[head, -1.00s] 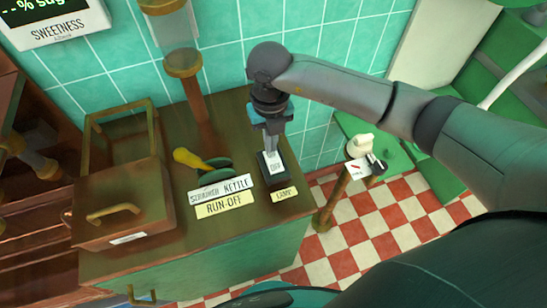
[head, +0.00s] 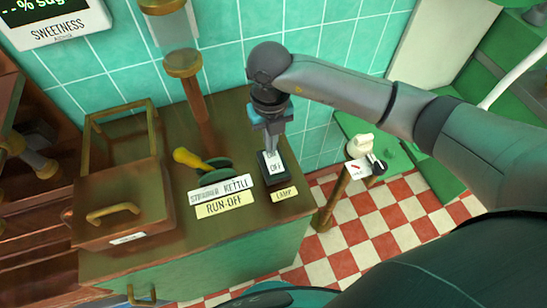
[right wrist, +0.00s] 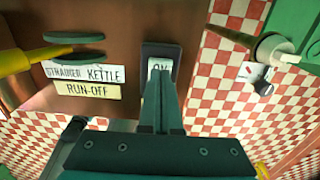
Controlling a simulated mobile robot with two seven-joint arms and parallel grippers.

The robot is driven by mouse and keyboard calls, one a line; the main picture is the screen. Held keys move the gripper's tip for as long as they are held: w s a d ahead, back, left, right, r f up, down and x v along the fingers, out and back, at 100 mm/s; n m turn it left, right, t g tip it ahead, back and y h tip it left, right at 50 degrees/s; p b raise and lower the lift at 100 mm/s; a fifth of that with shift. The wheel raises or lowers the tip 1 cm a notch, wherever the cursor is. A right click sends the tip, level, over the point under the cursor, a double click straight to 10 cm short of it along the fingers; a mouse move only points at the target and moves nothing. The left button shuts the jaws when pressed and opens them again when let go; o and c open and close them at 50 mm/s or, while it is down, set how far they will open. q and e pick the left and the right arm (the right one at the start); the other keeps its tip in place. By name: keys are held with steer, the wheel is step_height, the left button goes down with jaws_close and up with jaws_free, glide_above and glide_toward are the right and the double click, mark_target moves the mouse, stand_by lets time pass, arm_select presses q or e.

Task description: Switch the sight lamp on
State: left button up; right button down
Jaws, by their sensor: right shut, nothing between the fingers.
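The lamp switch (head: 275,166) is a white rocker in a dark housing on the right end of the brown counter, with "ON" on its far half and "OFF" on its near half. A small "LAMP" label (head: 285,194) lies in front of it. My right gripper (head: 269,152) points down, shut and empty, its tips at the "ON" end of the rocker. In the right wrist view the shut fingers (right wrist: 162,98) cover most of the switch (right wrist: 160,66); I cannot tell exact contact. My left gripper is not in view.
A yellow-handled valve (head: 190,158) stands left of the switch, behind the "STRAINER KETTLE" (head: 221,189) and "RUN-OFF" (head: 225,205) labels. A brown lidded box (head: 115,205) sits at the counter's left. A white knob (head: 360,147) stands on a green surface at the right.

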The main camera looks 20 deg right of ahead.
steer(key=shift+f+b, duration=0.8)
steer(key=shift+f, duration=0.2)
stand_by(0.6)
steer(key=shift+r+p, duration=2.85)
steer(key=shift+r, duration=0.75)
steer(key=shift+f, duration=0.1)
